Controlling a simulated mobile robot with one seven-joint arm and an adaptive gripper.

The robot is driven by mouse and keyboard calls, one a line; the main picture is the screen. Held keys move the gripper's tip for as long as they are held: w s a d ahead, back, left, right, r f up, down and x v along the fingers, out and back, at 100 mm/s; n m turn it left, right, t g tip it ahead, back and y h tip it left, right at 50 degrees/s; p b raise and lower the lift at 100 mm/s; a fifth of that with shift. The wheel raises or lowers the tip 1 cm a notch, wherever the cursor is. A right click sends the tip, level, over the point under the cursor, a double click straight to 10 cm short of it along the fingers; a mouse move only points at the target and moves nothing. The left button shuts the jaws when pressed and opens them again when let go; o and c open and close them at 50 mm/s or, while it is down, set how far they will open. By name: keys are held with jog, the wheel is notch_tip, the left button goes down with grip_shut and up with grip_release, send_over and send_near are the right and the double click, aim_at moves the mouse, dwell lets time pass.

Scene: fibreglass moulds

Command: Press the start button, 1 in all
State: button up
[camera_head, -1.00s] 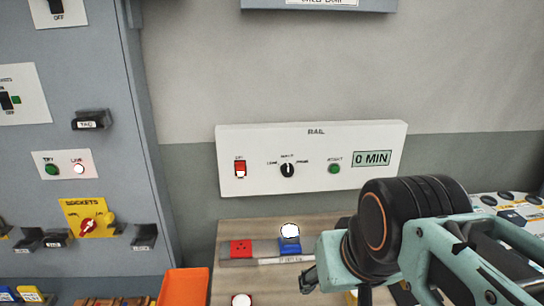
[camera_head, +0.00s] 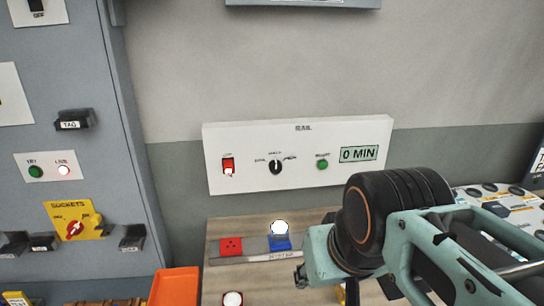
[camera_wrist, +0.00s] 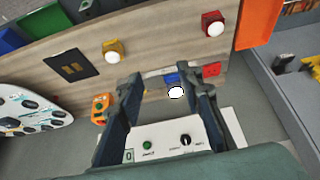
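The white panel (camera_head: 300,130), headed with what looks like "RAIL", hangs on the wall. Its green start button (camera_head: 322,164) sits between a dark knob (camera_head: 275,167) and a display (camera_head: 359,153) reading "0 MIN". In the wrist view the green button (camera_wrist: 147,145) shows upside down at the bottom, beyond the fingers. My gripper (camera_wrist: 166,88) is open and empty, its two dark fingers apart over the bench edge and panel. In the head view my arm is at lower right, below the panel and apart from the button; the fingertips are mostly hidden there.
Below, the wooden bench (camera_head: 225,275) bears a blue block with a white lamp (camera_head: 279,232) and a red socket (camera_head: 231,246). An orange bin (camera_head: 175,286) and a grey cabinet (camera_head: 90,185) stand left.

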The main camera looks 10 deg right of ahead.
grip_shut()
dwell(1.2)
